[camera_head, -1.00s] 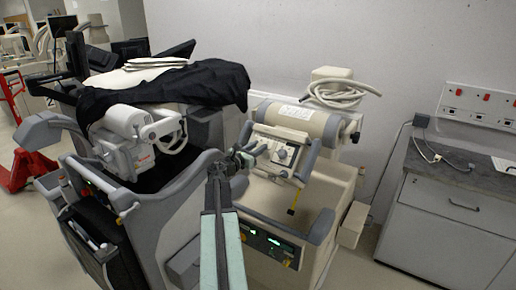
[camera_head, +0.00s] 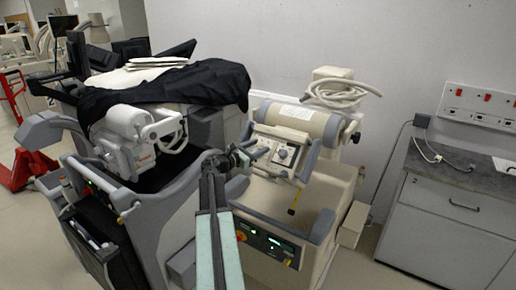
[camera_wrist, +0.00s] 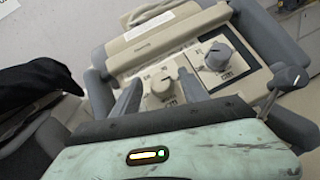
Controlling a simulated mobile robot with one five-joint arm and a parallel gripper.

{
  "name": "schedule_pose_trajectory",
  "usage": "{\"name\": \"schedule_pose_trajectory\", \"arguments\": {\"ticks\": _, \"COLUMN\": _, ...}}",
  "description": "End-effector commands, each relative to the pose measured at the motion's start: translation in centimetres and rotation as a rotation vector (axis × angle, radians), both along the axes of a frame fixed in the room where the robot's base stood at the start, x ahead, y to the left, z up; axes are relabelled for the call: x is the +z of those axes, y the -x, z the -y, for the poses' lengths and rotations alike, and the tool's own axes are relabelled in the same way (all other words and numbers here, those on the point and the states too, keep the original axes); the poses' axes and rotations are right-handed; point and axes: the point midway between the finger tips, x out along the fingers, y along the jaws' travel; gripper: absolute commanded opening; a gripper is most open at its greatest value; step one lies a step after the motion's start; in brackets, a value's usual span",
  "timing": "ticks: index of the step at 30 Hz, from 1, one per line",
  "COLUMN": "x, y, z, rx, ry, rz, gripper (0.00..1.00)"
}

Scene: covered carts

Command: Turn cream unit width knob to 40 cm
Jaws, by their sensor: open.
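The cream unit (camera_head: 300,120) stands right of centre, with a tilted control panel (camera_head: 270,143) on its front. My gripper (camera_head: 252,150) is at the left side of the panel. Contact cannot be told. The knob settings are not readable.
A grey handle frame (camera_wrist: 98,85) borders the panel, and a grey-balled lever (camera_wrist: 290,78) stands at its right. A second cart, partly under a black cloth (camera_head: 215,82), is close on the left. A grey cabinet (camera_head: 440,215) stands at the right.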

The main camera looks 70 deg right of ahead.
Motion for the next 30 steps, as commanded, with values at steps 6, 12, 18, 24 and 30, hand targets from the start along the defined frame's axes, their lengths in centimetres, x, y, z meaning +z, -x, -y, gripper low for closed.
{"name": "schedule_pose_trajectory", "arguments": {"ticks": 6, "x": 0.1, "y": -1.5, "z": -3.2, "rx": 0.003, "ry": 0.000, "rz": 0.000, "gripper": 0.52}}
{"name": "schedule_pose_trajectory", "arguments": {"ticks": 12, "x": 0.1, "y": -2.9, "z": -6.3, "rx": 0.002, "ry": -0.001, "rz": 0.000, "gripper": 0.52}}
{"name": "schedule_pose_trajectory", "arguments": {"ticks": 18, "x": 0.1, "y": -3.4, "z": -7.1, "rx": 0.001, "ry": 0.000, "rz": 0.000, "gripper": 0.52}}
{"name": "schedule_pose_trajectory", "arguments": {"ticks": 24, "x": 0.1, "y": -3.4, "z": -7.0, "rx": 0.001, "ry": 0.000, "rz": 0.000, "gripper": 0.52}}
{"name": "schedule_pose_trajectory", "arguments": {"ticks": 30, "x": 0.1, "y": -3.5, "z": -7.1, "rx": 0.001, "ry": 0.000, "rz": 0.003, "gripper": 0.52}}
